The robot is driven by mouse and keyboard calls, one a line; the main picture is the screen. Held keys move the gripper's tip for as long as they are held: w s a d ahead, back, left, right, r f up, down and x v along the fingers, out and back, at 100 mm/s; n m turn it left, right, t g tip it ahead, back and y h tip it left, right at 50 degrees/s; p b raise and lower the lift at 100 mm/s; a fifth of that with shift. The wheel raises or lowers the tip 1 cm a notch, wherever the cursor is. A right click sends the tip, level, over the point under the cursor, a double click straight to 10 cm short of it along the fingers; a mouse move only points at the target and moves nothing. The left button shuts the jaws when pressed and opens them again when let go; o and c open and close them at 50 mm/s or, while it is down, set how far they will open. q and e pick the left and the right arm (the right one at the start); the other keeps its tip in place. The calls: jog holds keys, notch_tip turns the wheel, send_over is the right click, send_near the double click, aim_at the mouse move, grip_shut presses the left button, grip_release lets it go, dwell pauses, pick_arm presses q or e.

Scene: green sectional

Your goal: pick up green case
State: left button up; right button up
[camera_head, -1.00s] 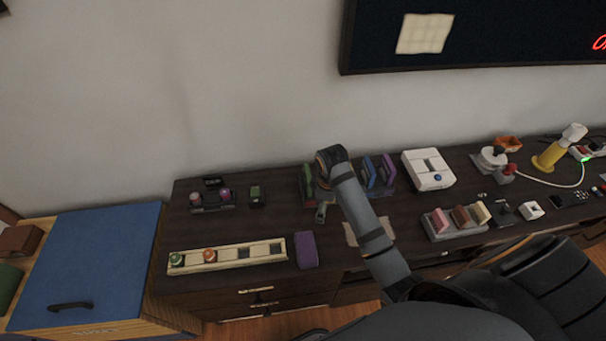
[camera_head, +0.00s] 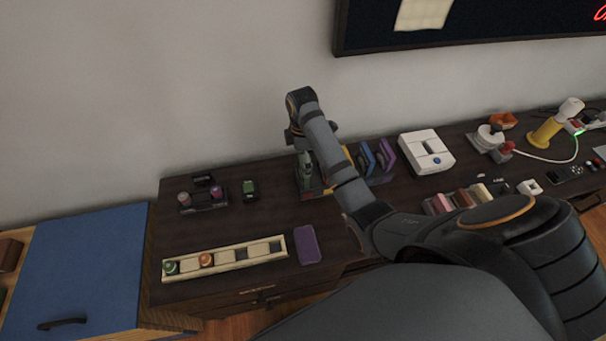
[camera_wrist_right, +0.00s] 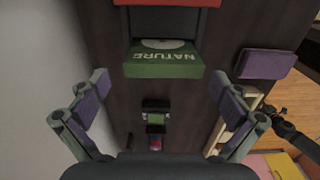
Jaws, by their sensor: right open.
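The green case (camera_wrist_right: 163,62), marked "NATURE", is at the top middle of the right wrist view. In the head view the green case (camera_head: 304,173) stands at the left end of a row of upright coloured cases, partly covered by my right arm. My right gripper (camera_wrist_right: 160,85) is open and empty, its fingers spread to the left and right of the case, and I see no contact. In the head view my right gripper (camera_head: 297,138) is above the green case. My left gripper is not in view.
A blue case (camera_head: 367,160) and a purple case (camera_head: 387,154) stand to the right. A purple block (camera_head: 307,245) lies in front, beside a long cream tray (camera_head: 277,257). A white device (camera_head: 426,152) is farther right. The wall is close behind the dark cabinet.

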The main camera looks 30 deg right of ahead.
jog(key=f, duration=0.4)
jog(key=shift+s+d+p, duration=0.1)
jog(key=shift+s+p, duration=0.2)
jog(key=shift+p, duration=0.1)
jog(key=shift+w+f, duration=0.15)
jog(key=shift+f, duration=0.35)
jog(key=c, duration=1)
